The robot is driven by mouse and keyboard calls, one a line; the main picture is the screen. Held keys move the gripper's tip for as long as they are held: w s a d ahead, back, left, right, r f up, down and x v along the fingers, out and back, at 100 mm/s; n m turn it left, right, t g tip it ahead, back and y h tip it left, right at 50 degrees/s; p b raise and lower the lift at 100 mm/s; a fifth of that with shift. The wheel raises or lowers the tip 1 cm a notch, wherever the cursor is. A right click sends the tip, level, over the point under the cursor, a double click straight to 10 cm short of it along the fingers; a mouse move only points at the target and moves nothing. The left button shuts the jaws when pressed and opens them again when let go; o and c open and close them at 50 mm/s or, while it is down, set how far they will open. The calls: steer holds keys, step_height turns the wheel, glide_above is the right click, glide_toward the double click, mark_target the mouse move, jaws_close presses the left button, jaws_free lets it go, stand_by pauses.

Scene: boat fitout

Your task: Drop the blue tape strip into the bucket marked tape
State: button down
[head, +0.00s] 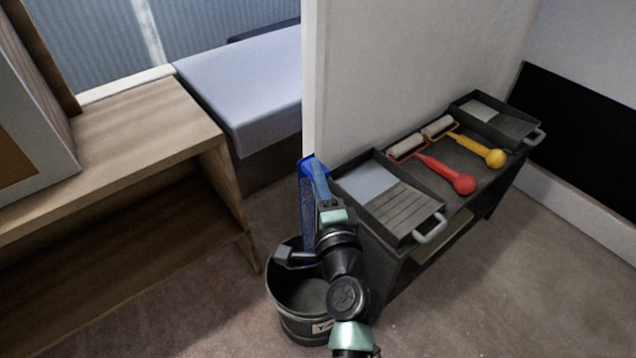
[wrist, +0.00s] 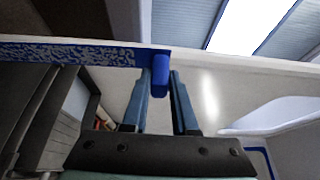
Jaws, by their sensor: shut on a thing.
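The blue tape strip (head: 307,212) hangs upright below the white partition's near edge in the head view, above the bucket's back rim. In the wrist view the strip (wrist: 75,53) runs left from my gripper and shows a mottled face. My gripper (head: 318,182) is shut on the strip's end tab; its fingers (wrist: 161,80) pinch the tab in the wrist view. I cannot tell whether the strip touches the partition. The black bucket (head: 290,318) stands on the floor below, partly hidden by my arm. Its pale label (head: 322,327) is partly covered, with only a "T" readable.
A dark cart (head: 385,262) right of the bucket bears two paint trays (head: 437,206), a red-handled roller (head: 450,178) and a yellow-handled roller (head: 480,151). A wooden bench (head: 130,140) stands left. The white partition (head: 400,70) rises behind the cart. Floor at front left is clear.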

step_height(320, 180, down, 30)
steer(key=b, duration=2.7)
steer(key=shift+r, duration=0.2)
jaws_free()
steer(key=shift+s, duration=0.1)
steer(key=s+d, duration=0.1)
steer(key=s, duration=0.6)
steer(key=shift+s+d+b, duration=0.15)
steer(key=shift+d+b, duration=0.05)
steer(key=shift+b, duration=0.15)
